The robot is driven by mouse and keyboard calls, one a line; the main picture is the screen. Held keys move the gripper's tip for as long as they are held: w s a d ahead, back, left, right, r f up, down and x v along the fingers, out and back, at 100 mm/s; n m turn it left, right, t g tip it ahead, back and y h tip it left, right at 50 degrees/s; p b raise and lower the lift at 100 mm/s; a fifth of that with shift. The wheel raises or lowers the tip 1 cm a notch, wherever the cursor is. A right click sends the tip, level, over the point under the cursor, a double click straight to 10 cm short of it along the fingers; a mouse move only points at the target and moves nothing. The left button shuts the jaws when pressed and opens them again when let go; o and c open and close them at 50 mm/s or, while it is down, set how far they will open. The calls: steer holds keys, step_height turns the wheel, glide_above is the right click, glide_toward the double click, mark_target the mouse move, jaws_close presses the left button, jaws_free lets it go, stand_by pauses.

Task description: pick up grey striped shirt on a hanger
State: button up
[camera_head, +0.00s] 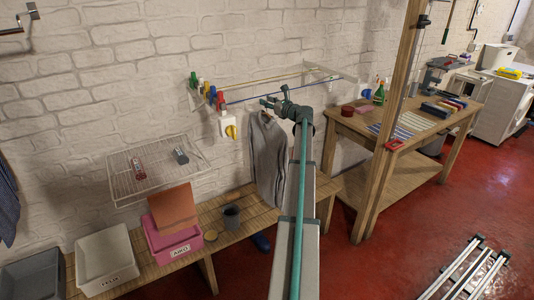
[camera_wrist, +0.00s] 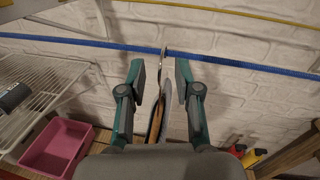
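The grey shirt (camera_head: 268,160) hangs below the blue line by the wall in the head view; its stripes are faint at this size. In the wrist view a hanger (camera_wrist: 156,117) with a wooden-looking bar is seen nearly edge-on, its metal hook (camera_wrist: 163,60) at the blue line (camera_wrist: 235,67). A narrow grey part of the shirt (camera_wrist: 166,126) shows beside it. My gripper (camera_wrist: 161,82) is open, with one finger on each side of the hook and gaps on both sides. In the head view my gripper (camera_head: 275,103) is at the top of the shirt, partly hidden by my arm.
A wire shelf (camera_head: 152,185) and a pink bin (camera_head: 172,240) stand left of the shirt. A wooden bench (camera_head: 225,243) runs below. Coloured clips (camera_head: 212,94) sit near the line's left end. A wooden post (camera_head: 396,110) and worktable (camera_head: 356,123) are at the right.

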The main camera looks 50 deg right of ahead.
jaws_close()
stand_by(0.5)
